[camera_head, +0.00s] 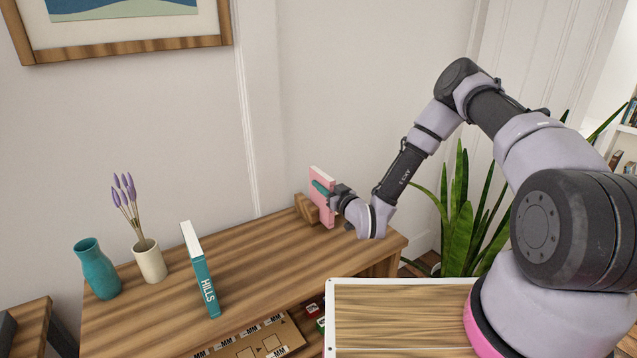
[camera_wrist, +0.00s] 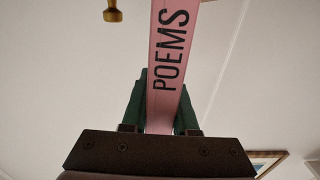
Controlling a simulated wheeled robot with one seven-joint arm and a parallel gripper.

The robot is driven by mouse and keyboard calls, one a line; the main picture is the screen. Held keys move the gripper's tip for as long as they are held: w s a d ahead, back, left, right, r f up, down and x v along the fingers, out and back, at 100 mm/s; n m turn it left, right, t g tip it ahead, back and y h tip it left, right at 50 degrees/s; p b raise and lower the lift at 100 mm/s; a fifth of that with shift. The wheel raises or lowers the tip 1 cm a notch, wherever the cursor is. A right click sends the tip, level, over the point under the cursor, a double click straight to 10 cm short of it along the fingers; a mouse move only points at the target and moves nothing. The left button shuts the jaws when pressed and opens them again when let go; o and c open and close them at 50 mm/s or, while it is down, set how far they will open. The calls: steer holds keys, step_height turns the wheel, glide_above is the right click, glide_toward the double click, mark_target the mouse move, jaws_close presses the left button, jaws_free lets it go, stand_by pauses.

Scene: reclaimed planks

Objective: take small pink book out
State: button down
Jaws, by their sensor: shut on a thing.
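The small pink book (camera_head: 321,204) is upright at the right part of the wooden cabinet top, beside a wooden block-like holder (camera_head: 306,208). Its pink spine reads "POEMS" in the wrist view (camera_wrist: 170,55). My gripper (camera_head: 322,188) is shut on the book, with its green fingers (camera_wrist: 160,108) on either side of the spine. I cannot tell whether the book's lower edge touches the cabinet top. The holder partly hides behind the book.
A teal book marked "HILLS" (camera_head: 202,272) stands upright on the cabinet top (camera_head: 262,262). A teal vase (camera_head: 98,272) and a cream vase with purple flowers (camera_head: 149,262) stand at left. A white-edged wooden surface (camera_head: 400,310) is in front. A plant (camera_head: 462,215) stands at right.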

steer(key=v, duration=0.8)
steer(key=shift+s+d, duration=0.2)
stand_by(0.4)
